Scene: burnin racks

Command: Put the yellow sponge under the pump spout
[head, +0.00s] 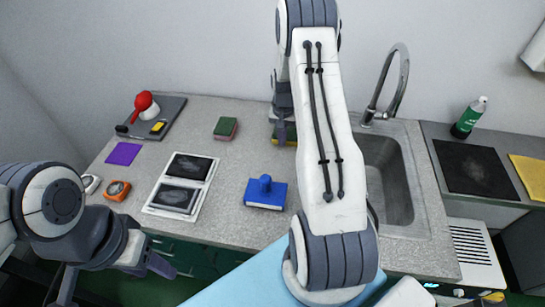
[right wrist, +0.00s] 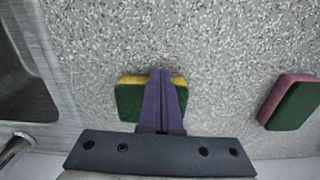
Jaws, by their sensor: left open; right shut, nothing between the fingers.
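A sponge with a green layer and a yellow layer (head: 291,134) lies on the counter near the wall, partly hidden by my right arm and gripper. It also shows in the right wrist view (right wrist: 129,101), behind my fingers. My right gripper (head: 281,140) points down at this sponge with its purple fingers (right wrist: 161,78) shut and empty. I cannot tell whether they touch it. A red-topped white object (head: 146,104), perhaps the pump, stands on a dark board at the far left; its spout is unclear. My left gripper (head: 158,265) is open and empty at the counter's front left.
A green and pink sponge (head: 226,128) lies left of the yellow one. A small yellow item (head: 158,127) is on the dark board (head: 174,105). The sink (head: 388,170) is at right.

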